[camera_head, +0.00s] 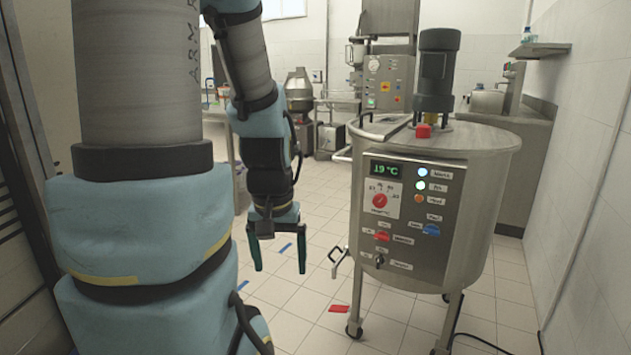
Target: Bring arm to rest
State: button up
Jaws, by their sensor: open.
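My gripper (278,258) hangs below my forearm left of the picture's middle, pointing down at the tiled floor. Its two dark green fingers are spread apart with nothing between them. My arm fills the left side of the view and hides what lies behind it. A large steel tank (455,235) on wheeled legs stands to the right of my gripper, apart from it. Its front panel (405,210) has a green display reading 19 °C, with lit buttons and red and blue knobs.
A dark motor (436,70) rises from the tank lid. A tap-like outlet (338,262) sticks out left of the tank, near my gripper. A red marking (340,308) and blue strips lie on the floor. Counters and machines (384,85) stand behind. Floor around the gripper is clear.

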notch_tip(320, 180, up, 13)
jog(key=p, duration=1.1)
jog(key=shift+r, duration=0.2)
jog(key=shift+f, duration=0.1)
